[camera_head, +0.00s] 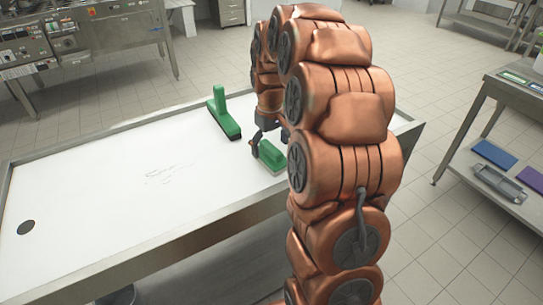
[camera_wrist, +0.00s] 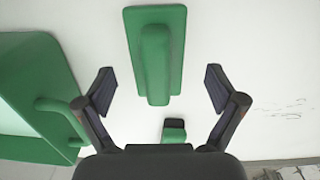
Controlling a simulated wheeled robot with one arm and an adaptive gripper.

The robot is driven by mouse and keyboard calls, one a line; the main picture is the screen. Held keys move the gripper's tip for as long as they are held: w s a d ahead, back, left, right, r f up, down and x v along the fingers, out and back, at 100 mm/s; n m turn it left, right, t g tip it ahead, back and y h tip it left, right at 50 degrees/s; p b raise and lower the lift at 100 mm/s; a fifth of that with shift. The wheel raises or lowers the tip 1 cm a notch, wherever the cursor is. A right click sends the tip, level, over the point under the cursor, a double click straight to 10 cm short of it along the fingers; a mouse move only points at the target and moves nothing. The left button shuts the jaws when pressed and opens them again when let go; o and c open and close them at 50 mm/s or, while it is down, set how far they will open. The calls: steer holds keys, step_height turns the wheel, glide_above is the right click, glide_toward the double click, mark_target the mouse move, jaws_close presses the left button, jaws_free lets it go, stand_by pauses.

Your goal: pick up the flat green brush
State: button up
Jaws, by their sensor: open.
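The flat green brush (camera_head: 271,156) lies on the white table near its front edge, a raised handle along its top. In the wrist view the brush (camera_wrist: 133,30) is at the top centre, its handle pointing down between my fingertips. My gripper (camera_head: 270,136) is open and empty. It is just above and behind the brush in the head view, partly hidden by my arm. In the wrist view my gripper (camera_wrist: 160,82) has its fingers spread on either side of the handle's end, with no visible contact.
Another green brush (camera_head: 220,112) with a tall handle and dark bristles stands farther back. A large green pan-like thing (camera_wrist: 35,75) with a looped handle is left in the wrist view. A small green and black piece (camera_wrist: 174,131) shows near my palm. The table's left part (camera_head: 90,205) is mostly clear.

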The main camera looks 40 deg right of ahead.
mark_target(271, 156)
steer(key=f, duration=0.4)
steer(key=shift+d+p, duration=0.2)
steer(key=shift+p, duration=0.2)
steer(key=shift+c, duration=0.4)
steer(key=c, duration=1.3)
steer(key=shift+w+r+b, duration=0.1)
steer(key=shift+r+b, duration=0.4)
steer(key=shift+r, duration=1.05)
steer(key=shift+a+r, duration=0.1)
steer(key=shift+r, duration=0.1)
steer(key=s+a, duration=0.2)
steer(key=s, duration=0.2)
steer(key=s+a+r+b, duration=0.1)
steer(key=s+a, duration=0.2)
steer(key=s, duration=0.2)
steer(key=s+a+b, duration=0.1)
steer(key=s+a, duration=0.2)
steer(key=s, duration=0.1)
steer(key=shift+s+a+r, duration=0.1)
steer(key=shift+s+r, duration=0.1)
steer(key=shift+s, duration=0.2)
